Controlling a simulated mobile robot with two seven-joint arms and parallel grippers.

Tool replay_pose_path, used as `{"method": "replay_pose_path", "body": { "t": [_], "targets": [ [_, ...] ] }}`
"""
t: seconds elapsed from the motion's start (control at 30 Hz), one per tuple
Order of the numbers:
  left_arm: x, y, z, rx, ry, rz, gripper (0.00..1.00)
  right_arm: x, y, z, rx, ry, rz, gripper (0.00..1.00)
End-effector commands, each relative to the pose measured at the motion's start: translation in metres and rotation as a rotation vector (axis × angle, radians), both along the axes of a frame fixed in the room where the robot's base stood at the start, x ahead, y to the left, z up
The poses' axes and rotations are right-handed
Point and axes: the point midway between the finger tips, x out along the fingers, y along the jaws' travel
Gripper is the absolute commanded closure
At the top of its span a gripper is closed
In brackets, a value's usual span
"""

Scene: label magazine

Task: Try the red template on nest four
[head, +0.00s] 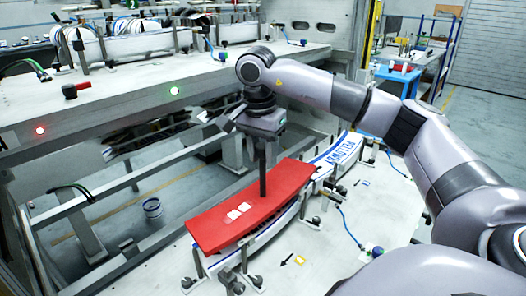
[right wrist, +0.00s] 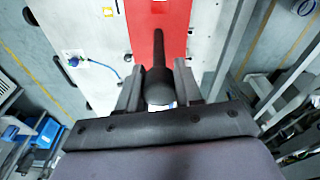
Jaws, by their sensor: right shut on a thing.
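The red template (head: 285,188) is a long, slightly curved plate with a tall black handle (head: 263,172) standing up from it. Pale squares (head: 238,211) are on its top. My right gripper (head: 262,128) is above the plate, shut on the handle's upper end; the right wrist view shows the handle's knob (right wrist: 158,88) between the fingers, with the red plate (right wrist: 177,30) beyond. The template is over a white curved nest (head: 238,256) and hides most of it. I cannot tell whether they touch. I see no readable nest number. My left gripper is out of view.
A small black arrow mark and a yellow-edged square (head: 300,261) are in front. A raised bench (head: 120,95) with lit buttons runs along the left.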

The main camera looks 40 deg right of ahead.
Motion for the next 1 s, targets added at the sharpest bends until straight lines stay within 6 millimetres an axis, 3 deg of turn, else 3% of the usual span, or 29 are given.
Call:
{"method": "replay_pose_path", "body": {
  "t": [0.87, 0.9, 0.97, 1.0],
  "targets": [
    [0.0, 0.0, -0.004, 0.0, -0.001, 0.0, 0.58, 0.0, 0.0, -0.009, 0.0, -0.002, 0.0, 1.0],
    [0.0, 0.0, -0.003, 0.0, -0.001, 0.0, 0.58, 0.0, 0.0, -0.008, 0.001, -0.003, 0.0, 0.55],
    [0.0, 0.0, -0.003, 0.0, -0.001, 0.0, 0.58, 0.0, 0.0, -0.008, 0.0, -0.002, 0.0, 0.36],
    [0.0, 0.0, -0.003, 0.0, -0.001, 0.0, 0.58, 0.0, 0.0, -0.008, 0.0, -0.002, 0.0, 0.35]
  ]
}}
